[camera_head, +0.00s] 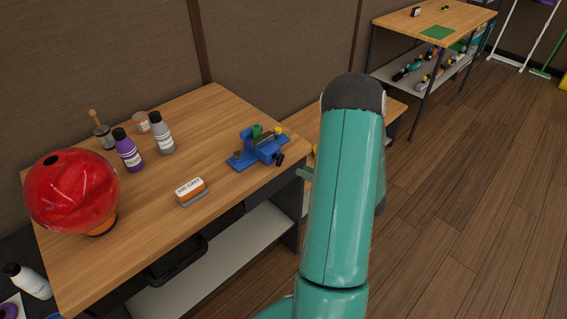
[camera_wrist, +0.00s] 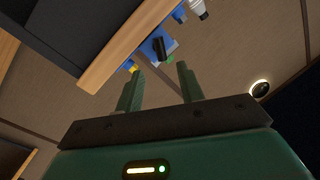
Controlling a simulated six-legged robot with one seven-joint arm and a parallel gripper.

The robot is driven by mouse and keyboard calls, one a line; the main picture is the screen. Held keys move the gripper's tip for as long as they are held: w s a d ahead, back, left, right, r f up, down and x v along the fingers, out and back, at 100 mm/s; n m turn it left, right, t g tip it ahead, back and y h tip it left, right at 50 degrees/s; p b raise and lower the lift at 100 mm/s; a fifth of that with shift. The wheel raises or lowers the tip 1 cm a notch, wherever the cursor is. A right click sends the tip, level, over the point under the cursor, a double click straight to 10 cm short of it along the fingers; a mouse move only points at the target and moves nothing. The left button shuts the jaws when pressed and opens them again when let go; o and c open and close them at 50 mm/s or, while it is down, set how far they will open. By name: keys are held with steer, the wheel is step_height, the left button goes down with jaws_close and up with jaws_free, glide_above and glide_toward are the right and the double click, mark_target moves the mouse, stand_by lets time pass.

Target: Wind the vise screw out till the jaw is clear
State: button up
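The blue vise (camera_head: 262,150) is at the right front corner of the wooden workbench (camera_head: 222,118). A small green piece and a yellow piece show at its top, and a dark knob or handle faces the bench's front edge. In the wrist view the vise (camera_wrist: 152,50) is partly visible past the bench edge, with its black handle toward me. My gripper (camera_wrist: 162,72) is open and empty. Its two teal fingers are apart and point toward the vise, not touching it. In the head view my arm hides most of the gripper. The vise jaw gap is too small to tell.
A red bowling ball (camera_head: 72,190), a purple bottle (camera_head: 128,150), a grey bottle (camera_head: 161,134) and an orange-and-white block (camera_head: 191,190) stand on the bench. A lower shelf (camera_head: 215,265) lies beneath. Another table (camera_head: 440,20) is at the back right. Wooden floor is clear at right.

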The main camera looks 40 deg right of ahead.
mark_target(278, 159)
steer(key=x, duration=0.8)
steer(key=shift+w+a, duration=0.15)
steer(key=shift+w, duration=0.2)
steer(key=shift+c, duration=0.2)
jaws_close()
